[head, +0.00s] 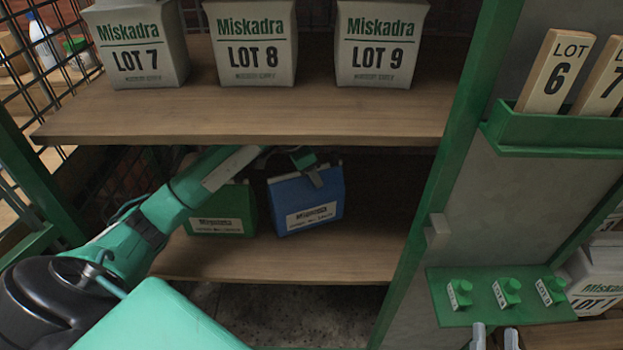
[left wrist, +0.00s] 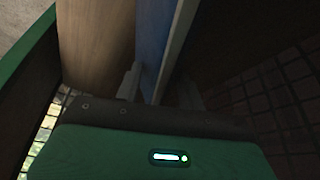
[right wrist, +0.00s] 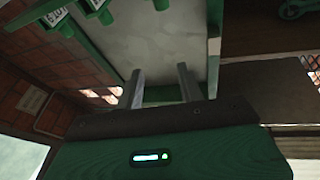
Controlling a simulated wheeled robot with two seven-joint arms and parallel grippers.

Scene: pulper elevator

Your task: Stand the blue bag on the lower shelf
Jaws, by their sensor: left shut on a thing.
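The blue bag (head: 306,205) is inside the lower shelf bay, upright with a slight tilt, its pale label facing me. My left gripper (head: 315,176) is shut on its top edge; the arm reaches in under the upper shelf. The bag's base is close to the lower shelf (head: 290,262); I cannot tell whether it touches. In the left wrist view the blue bag (left wrist: 153,38) shows as a narrow strip at the fingers (left wrist: 146,84). My right gripper (head: 495,340) is at the lower right edge; in the right wrist view its fingers (right wrist: 160,86) are apart and empty.
A green bag (head: 222,210) stands left of the blue one, partly behind my arm. The upper shelf (head: 250,122) holds pale LOT bags (head: 250,45) close overhead. A green post (head: 440,190) bounds the bay at right. Lower shelf space right of the blue bag is clear.

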